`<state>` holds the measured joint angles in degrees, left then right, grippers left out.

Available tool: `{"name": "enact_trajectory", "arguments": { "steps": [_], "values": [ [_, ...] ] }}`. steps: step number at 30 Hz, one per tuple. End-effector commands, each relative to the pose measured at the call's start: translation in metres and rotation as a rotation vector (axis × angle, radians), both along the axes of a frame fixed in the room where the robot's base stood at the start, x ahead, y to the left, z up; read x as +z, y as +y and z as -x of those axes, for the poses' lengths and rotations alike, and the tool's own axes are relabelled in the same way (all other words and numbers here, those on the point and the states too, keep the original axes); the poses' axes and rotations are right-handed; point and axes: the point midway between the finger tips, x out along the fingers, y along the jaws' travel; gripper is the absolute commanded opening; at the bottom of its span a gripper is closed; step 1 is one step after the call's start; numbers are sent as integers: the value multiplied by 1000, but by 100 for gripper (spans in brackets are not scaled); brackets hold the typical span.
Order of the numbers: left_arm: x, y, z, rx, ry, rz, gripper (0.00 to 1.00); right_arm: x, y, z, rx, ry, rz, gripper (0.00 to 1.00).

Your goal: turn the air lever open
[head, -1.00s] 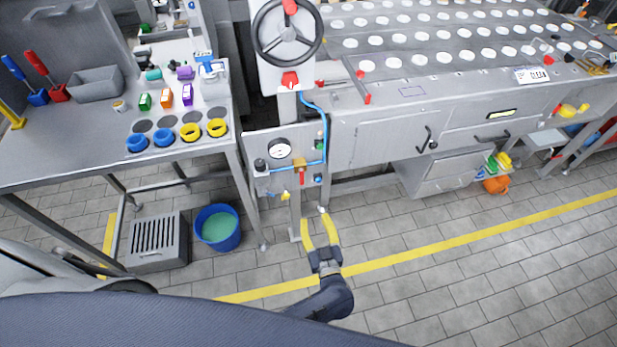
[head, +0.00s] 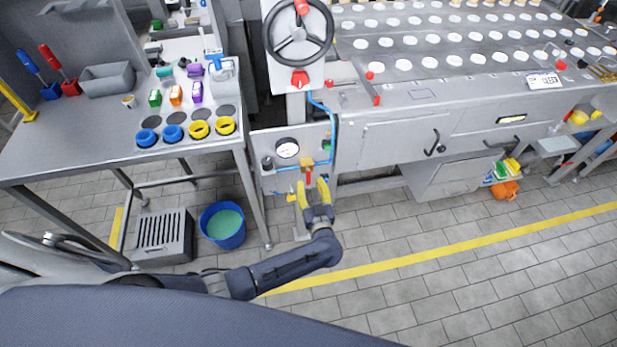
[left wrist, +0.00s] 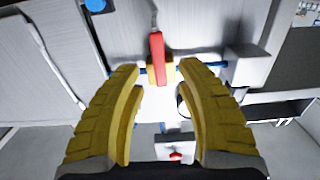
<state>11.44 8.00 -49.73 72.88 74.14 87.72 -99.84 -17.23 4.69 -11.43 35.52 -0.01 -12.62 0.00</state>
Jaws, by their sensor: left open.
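The air lever is a small red handle (left wrist: 157,58) on a brass-yellow valve body, which sits on a blue air line. In the head view the red lever (head: 308,175) hangs down below the brass valve (head: 306,162) on the grey panel under the handwheel. My left gripper (head: 312,183) is open, with its yellow fingers up at the lever. In the left wrist view the open fingers (left wrist: 158,68) stand on either side of the lever, with a gap visible on both sides. Whether they touch it cannot be told. My right gripper is not in view.
A pressure gauge (head: 287,148) and a black knob (head: 267,163) sit on the panel left of the valve. A small yellow-handled fitting (head: 291,197) is just below. A blue bucket (head: 222,224) stands on the floor at left.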

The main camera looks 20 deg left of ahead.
Motion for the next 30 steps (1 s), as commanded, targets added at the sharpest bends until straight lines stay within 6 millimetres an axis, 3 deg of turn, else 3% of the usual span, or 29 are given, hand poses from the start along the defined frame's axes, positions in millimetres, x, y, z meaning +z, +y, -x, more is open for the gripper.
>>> {"name": "enact_trajectory", "arguments": {
  "steps": [9, 23, 30],
  "values": [
    [0, 14, -27, 0, 0, -1, 36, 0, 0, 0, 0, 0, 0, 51],
    [0, 17, -31, 1, 1, 0, 39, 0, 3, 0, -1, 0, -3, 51],
    [0, 17, -31, 1, 0, 0, 11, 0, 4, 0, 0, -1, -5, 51]
  ]
}}
